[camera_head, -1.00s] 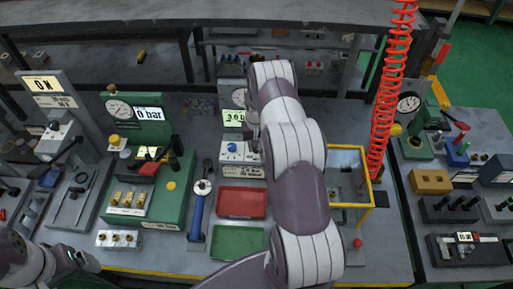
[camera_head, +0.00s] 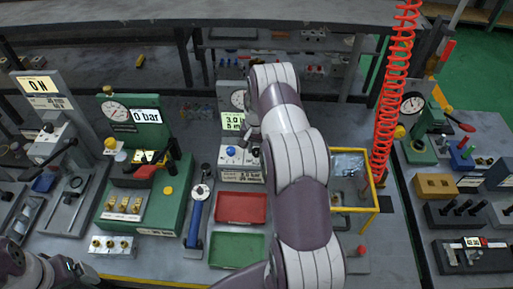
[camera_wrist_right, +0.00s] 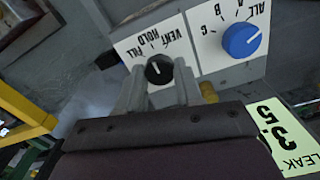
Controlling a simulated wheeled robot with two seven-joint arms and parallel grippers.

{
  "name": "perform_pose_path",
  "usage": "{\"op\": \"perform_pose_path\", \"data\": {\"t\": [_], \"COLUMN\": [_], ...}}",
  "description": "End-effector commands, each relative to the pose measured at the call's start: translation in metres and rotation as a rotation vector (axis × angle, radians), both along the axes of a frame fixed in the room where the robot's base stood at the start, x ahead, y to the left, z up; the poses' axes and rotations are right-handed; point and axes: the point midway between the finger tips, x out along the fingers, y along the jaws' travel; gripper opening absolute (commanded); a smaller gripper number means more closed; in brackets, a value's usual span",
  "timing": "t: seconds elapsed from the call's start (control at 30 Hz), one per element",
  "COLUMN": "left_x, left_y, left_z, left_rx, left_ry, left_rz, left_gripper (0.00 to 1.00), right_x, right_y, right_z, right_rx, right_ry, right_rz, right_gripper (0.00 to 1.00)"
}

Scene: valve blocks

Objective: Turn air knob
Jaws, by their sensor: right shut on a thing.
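A small black knob (camera_wrist_right: 158,69) with a white pointer line sits on a white plate marked FILL, HOLD and VENT in the right wrist view. My right gripper (camera_wrist_right: 157,84) has a finger on each side of it and is shut on it. In the head view, the right gripper (camera_head: 255,138) is at the valve block and my own arm hides much of it. A blue knob (camera_wrist_right: 241,40) marked ALL, A, B, C is beside the black one; it also shows in the head view (camera_head: 231,151). My left gripper (camera_head: 75,270) is at the lower left, its jaws unclear.
A lit display (camera_head: 233,122) stands behind the knobs. A red tray (camera_head: 241,208) and a green tray (camera_head: 237,250) lie in front. A yellow frame (camera_head: 376,210) and a hanging red coiled hose (camera_head: 389,105) are at right. A green gauge block (camera_head: 150,195) stands at left.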

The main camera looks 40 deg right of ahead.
Motion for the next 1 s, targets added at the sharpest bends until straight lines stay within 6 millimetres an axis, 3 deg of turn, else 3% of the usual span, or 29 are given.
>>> {"op": "perform_pose_path", "data": {"t": [0.23, 0.27, 0.3, 0.33, 0.7, 0.77, 1.0], "left_x": [0.0, 0.0, 0.0, 0.0, 0.0, 0.0, 0.0], "left_y": [0.0, 0.0, 0.0, 0.0, 0.0, 0.0, 0.0], "left_z": [0.001, 0.001, 0.001, 0.001, -0.004, -0.008, -0.028], "left_rx": [0.0, 0.0, 0.0, 0.0, 0.0, 0.0, 0.0], "left_ry": [0.0, 0.0, 0.0, 0.0, 0.0, 0.0, 0.0], "left_rz": [0.0, 0.0, 0.0, 0.0, 0.0, 0.0, 0.0], "left_gripper": [0.9, 0.9, 0.9, 0.9, 0.9, 0.9, 0.9], "right_x": [0.002, 0.002, 0.002, 0.001, 0.001, 0.002, 0.001], "right_y": [-0.001, -0.001, -0.001, -0.001, -0.001, -0.001, 0.0], "right_z": [0.003, 0.003, 0.002, 0.002, 0.009, 0.018, 0.081], "right_rx": [-0.003, -0.003, -0.002, -0.002, -0.001, -0.003, -0.004], "right_ry": [-0.005, -0.005, -0.004, -0.004, -0.003, -0.006, -0.007], "right_rz": [0.001, 0.001, 0.001, 0.001, 0.001, 0.001, 0.001], "right_gripper": [0.05, 0.45, 0.58, 0.61, 0.61, 0.61, 0.61]}}
